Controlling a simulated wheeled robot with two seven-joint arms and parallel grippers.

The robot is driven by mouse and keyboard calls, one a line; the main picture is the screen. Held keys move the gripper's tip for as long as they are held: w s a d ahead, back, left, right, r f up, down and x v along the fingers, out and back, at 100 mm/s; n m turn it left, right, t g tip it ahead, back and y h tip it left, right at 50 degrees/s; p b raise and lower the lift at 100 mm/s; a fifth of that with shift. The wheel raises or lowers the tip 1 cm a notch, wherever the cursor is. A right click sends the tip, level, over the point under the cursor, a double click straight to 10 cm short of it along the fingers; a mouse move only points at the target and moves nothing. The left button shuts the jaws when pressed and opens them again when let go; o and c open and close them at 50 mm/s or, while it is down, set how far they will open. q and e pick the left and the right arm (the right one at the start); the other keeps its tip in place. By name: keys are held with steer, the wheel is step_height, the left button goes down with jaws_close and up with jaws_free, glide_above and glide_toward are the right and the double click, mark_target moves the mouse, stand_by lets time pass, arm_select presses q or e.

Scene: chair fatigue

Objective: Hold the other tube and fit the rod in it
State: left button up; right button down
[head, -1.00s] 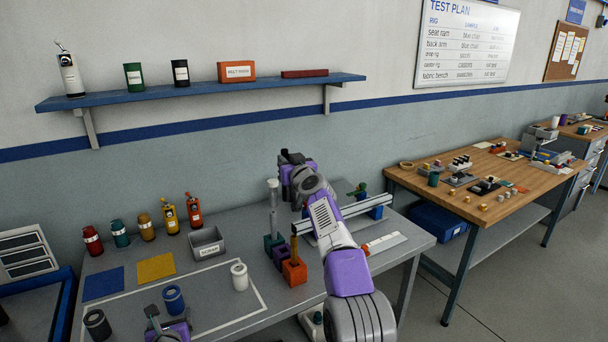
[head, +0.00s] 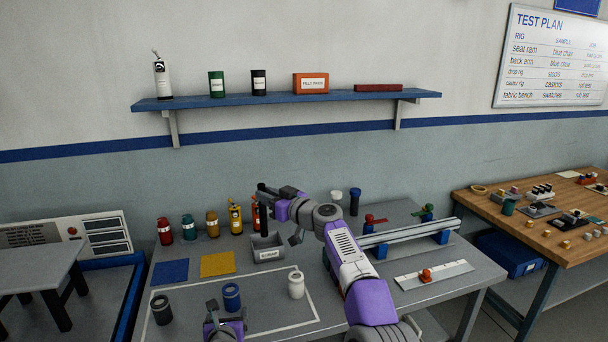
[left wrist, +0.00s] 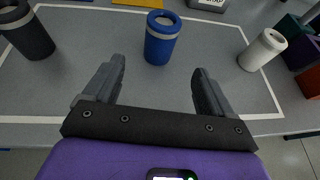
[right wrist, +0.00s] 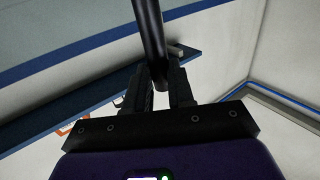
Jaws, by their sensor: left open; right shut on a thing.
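My right gripper (head: 264,194) is raised over the back of the table, shut on a black rod (right wrist: 149,35). In the head view the dark rod (head: 263,216) hangs below it, in front of a red bottle. A black tube (head: 161,309), a blue tube (head: 232,297) and a white tube (head: 296,284) stand upright on the table. My left gripper (head: 224,318) is open and empty just in front of the blue tube. In the left wrist view the blue tube (left wrist: 161,42) stands ahead, between the lines of the open fingers and apart from them.
A grey scrap bin (head: 268,247), blue mat (head: 171,271) and yellow mat (head: 217,264) lie behind the tubes. Several bottles (head: 189,228) line the back. A silver rail (head: 412,233) and ruler (head: 434,275) are at the right. My right arm hides part of the table.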

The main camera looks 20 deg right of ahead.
mark_target(231, 303)
arm_select(q)
steer(key=shift+w, duration=0.1)
steer(key=shift+w+f, duration=0.1)
steer(key=shift+w, duration=0.1)
steer(key=x, duration=1.1)
steer(key=shift+w+d+f, duration=0.1)
steer(key=shift+w, duration=0.05)
arm_select(e)
steer(key=a+f+n+g+y, duration=0.1)
steer(key=a+f+y, duration=0.1)
steer(key=a, duration=0.3)
steer(key=s+a+f+n+g+y, duration=0.1)
steer(key=a+f+n+g, duration=0.1)
steer(key=a+f, duration=0.2)
steer(key=a, duration=0.2)
steer(key=shift+s+a+f+y, duration=0.2)
steer(key=shift+a+f+y, duration=0.1)
steer(key=shift+f+y, duration=0.1)
arm_select(q)
steer(key=c, duration=1.1)
